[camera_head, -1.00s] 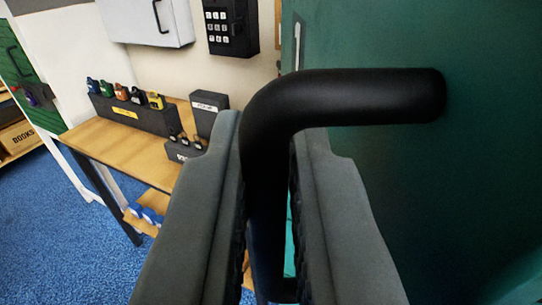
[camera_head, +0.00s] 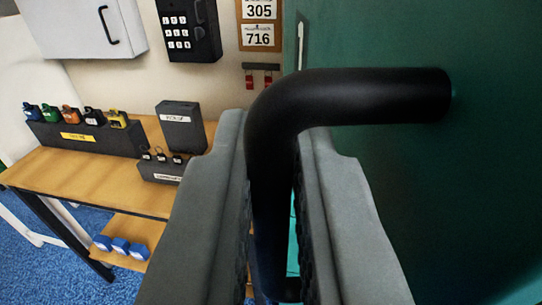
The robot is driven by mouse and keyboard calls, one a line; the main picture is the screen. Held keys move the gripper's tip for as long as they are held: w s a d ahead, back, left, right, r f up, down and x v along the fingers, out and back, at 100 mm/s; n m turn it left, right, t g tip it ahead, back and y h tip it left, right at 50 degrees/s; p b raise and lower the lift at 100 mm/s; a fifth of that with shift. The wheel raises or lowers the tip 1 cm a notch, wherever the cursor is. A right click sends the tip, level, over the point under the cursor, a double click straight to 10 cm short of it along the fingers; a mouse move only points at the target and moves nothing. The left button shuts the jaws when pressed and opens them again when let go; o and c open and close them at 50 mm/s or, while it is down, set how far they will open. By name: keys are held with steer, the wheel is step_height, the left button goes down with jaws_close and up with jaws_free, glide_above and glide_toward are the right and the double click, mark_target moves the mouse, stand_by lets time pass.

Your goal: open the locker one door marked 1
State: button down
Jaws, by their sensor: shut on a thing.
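A green locker door (camera_head: 430,200) fills the right side of the view. A thick black bar handle (camera_head: 350,97) stands out from it and bends downward. My gripper (camera_head: 272,170) has its two grey fingers on either side of the handle's vertical part and is shut on it. The number on the door does not show in this view. A narrow teal strip shows between the fingers, low down.
A wooden bench (camera_head: 95,180) at the left carries a dark rack of coloured padlocks (camera_head: 85,138) and dark boxes. A keypad box (camera_head: 188,30), a white cabinet (camera_head: 75,25) and number cards (camera_head: 258,22) are on the wall. Blue carpet (camera_head: 40,265) is open below.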

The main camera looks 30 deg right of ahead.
steer(key=c, duration=1.6)
jaws_free()
steer(key=v, duration=1.7)
steer(key=shift+s+f, duration=0.15)
